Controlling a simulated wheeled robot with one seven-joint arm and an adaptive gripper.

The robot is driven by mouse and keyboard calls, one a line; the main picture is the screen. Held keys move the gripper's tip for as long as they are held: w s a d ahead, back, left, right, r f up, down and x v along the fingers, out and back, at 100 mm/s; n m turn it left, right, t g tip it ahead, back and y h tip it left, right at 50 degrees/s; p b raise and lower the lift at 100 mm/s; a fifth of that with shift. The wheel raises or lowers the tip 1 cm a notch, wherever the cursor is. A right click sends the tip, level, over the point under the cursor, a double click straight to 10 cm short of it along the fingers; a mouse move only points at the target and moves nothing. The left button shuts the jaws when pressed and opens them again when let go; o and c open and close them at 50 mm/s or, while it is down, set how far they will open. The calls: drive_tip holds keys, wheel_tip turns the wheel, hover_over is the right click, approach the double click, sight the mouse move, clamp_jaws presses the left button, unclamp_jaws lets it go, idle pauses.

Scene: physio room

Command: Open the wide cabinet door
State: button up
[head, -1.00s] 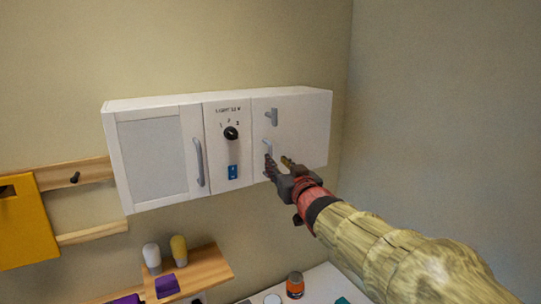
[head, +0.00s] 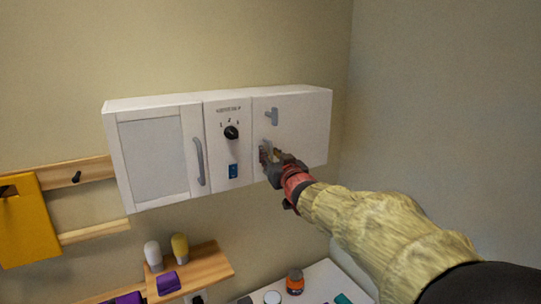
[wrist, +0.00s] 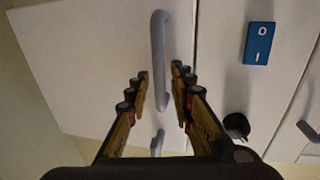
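A white wall cabinet has a framed left door (head: 152,158) with a grey vertical handle (head: 199,162), and a plain right door (head: 305,132) with a grey T-shaped latch (head: 272,117) and a grey bar handle (wrist: 158,55). I cannot tell surely which door is called wide. My gripper (head: 268,155) is at the right door's handle, partly hiding it in the head view. In the wrist view, my gripper (wrist: 158,77) is open, one finger on each side of that handle, with gaps visible. The latch also shows below the handle there (wrist: 157,143). Both doors look shut.
Between the doors is a panel with a black knob (head: 231,132) and a blue switch (head: 233,171). Below are a wooden shelf (head: 205,274) with bottles and a white surface (head: 318,279). A yellow item (head: 28,225) hangs at left. A bare wall stands at right.

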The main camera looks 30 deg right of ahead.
clamp_jaws()
idle(0.7)
